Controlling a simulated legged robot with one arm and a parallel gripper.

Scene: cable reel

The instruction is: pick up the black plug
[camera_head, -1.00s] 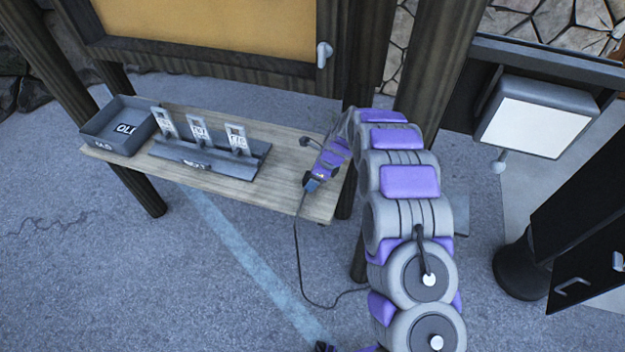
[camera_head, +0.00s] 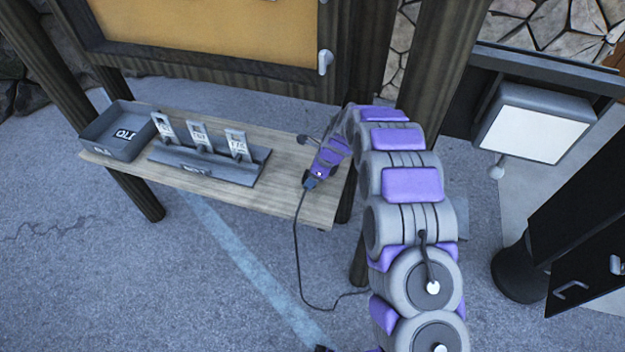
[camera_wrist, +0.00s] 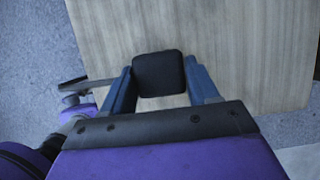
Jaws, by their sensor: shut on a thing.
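The black plug (camera_wrist: 159,73) shows in the wrist view as a dark rounded block between the two blue fingers of my gripper (camera_wrist: 160,90). The fingers are shut on its sides. In the head view my gripper (camera_head: 309,183) is at the right end of the wooden table (camera_head: 310,207), near its front edge. The plug is mostly hidden there. A dark cable (camera_head: 297,255) hangs from the gripper down past the table edge to the ground. I cannot tell whether the plug touches the tabletop.
Wooden posts (camera_head: 440,60) rise behind my arm. A white-faced box (camera_head: 536,122) is at the right.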

